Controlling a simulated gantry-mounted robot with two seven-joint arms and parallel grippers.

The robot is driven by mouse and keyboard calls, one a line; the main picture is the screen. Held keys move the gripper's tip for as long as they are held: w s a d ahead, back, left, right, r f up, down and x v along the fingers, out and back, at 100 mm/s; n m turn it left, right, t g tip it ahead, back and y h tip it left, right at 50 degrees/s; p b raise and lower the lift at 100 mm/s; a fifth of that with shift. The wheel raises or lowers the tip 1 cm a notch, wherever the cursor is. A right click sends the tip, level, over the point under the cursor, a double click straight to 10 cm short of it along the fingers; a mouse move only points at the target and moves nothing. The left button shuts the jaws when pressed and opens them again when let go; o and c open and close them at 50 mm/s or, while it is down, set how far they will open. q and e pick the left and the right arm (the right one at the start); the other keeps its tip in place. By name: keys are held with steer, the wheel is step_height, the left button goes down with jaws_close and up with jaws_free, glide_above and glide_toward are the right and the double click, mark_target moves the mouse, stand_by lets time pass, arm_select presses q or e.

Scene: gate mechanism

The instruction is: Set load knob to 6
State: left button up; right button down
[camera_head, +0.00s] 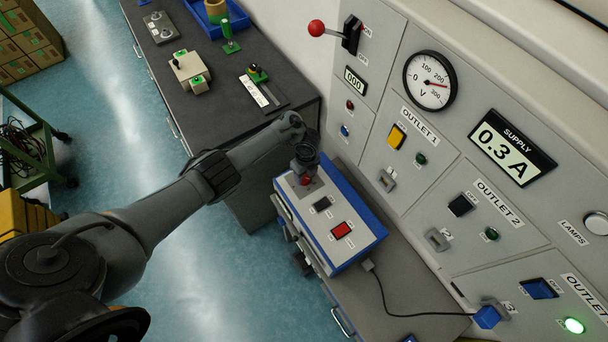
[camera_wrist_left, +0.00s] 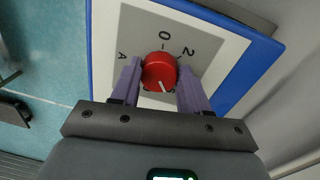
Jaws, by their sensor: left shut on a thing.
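The load knob (camera_head: 305,181) is a red round knob at the far end of a white and blue box (camera_head: 325,224). In the left wrist view the red knob (camera_wrist_left: 159,72) sits between the two fingers of my left gripper (camera_wrist_left: 158,84), which is shut on it. A white pointer line on the knob points toward the gripper body, at the lower side. The marks 0, 2 and A show around it; the other marks are hidden by the fingers and gripper. In the head view my left gripper (camera_head: 304,174) comes down onto the knob from above. My right gripper is not in view.
A black cable runs from the box to a blue plug (camera_head: 487,316) at outlet 3, whose green lamp (camera_head: 573,326) is lit. The supply display (camera_head: 510,147) reads 0.3 A. The wall panel (camera_head: 455,190) stands right of the box; a dark bench (camera_head: 215,105) lies beyond.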

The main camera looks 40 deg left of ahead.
mark_target(306, 176)
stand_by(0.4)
arm_select(q)
steer(key=o, duration=1.1)
steer(key=shift+c, duration=0.2)
steer(key=shift+r, duration=0.1)
step_height(306, 176, up, 11)
steer(key=p, duration=0.3)
steer(key=shift+w+f, duration=0.2)
steer(key=shift+w, duration=0.1)
steer(key=shift+d, duration=0.1)
